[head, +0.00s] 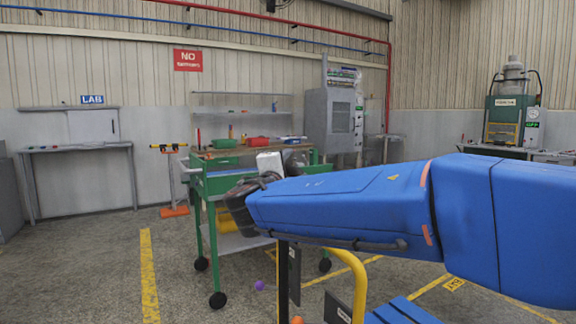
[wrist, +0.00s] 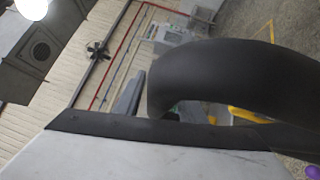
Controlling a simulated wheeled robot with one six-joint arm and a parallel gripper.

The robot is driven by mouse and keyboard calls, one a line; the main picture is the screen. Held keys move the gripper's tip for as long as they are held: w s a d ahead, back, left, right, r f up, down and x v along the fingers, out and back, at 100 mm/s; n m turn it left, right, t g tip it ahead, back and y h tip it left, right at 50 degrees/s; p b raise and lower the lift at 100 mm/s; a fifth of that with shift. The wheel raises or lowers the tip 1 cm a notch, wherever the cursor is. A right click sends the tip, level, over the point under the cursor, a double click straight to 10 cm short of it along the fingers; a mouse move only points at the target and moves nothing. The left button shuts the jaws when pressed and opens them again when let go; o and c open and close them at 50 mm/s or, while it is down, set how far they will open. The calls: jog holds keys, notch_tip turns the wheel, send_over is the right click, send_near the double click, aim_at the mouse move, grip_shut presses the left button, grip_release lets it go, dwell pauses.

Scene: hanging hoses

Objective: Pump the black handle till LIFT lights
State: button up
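In the head view my blue arm reaches from the right edge to the middle. My gripper (head: 240,203) is at its left end, dark and in front of the green workbench; its fingers cannot be made out. A thin upright black bar (head: 283,282) stands below my forearm, beside a bent yellow tube (head: 352,272); I cannot tell if this bar is the black handle. No LIFT light can be made out. In the wrist view a thick dark curved part (wrist: 235,80) arches over a pale grey surface (wrist: 150,155) with a black edge; fingertips and any held thing are not visible.
A green wheeled workbench (head: 205,185) with bins stands behind my gripper. Blue slats (head: 405,312) lie low at the front. A grey table (head: 75,148) stands back left, an orange-based stand (head: 174,211) beside the bench, a press (head: 510,105) back right. Floor at left is clear.

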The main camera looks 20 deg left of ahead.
grip_shut()
jog(key=s+a+f+n+t+y, duration=0.1)
jog(key=s+a+f+n, duration=0.2)
jog(key=s+a, duration=1)
jog(key=s+a+f+n+t+y, duration=0.2)
jog(key=s+a+f, duration=0.4)
jog(key=s+a, duration=0.7)
jog(key=s+n, duration=0.1)
jog(key=s, duration=0.4)
jog(key=shift+a+f+y, duration=0.25)
jog(key=shift+f+y, duration=0.05)
jog(key=shift+f, duration=0.05)
jog(key=shift+o, duration=1.1)
grip_release()
jog(key=v, duration=1.7)
jog(key=shift+f, duration=0.35)
jog(key=shift+s, duration=0.1)
